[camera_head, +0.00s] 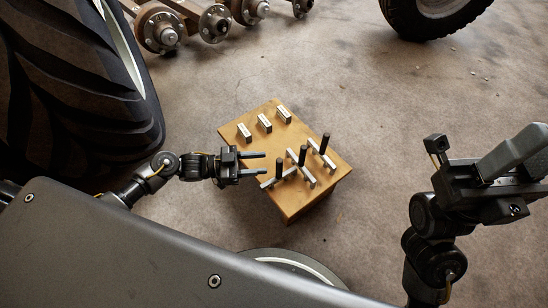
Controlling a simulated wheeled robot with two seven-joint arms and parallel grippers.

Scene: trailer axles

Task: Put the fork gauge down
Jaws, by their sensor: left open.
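Three fork gauges, each a light metal bar with an upright black handle, stand on a wooden block: a left one (279,169), a middle one (302,156) and a right one (325,144). They sit in a slanting row on the block's near right half. My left gripper (264,163) is open, with its two dark fingers pointing right towards the left gauge's handle. I see nothing clasped between the fingers; whether they touch the handle I cannot tell. My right gripper (510,180) is at the right edge, away from the block; its fingers are not clear.
The wooden block (292,208) stands on the bare floor, with three small labelled blocks (264,123) on its far left half. A large tyre (75,75) stands at left, axle hubs (160,32) at the top, another tyre (430,15) at top right. Floor right of the block is clear.

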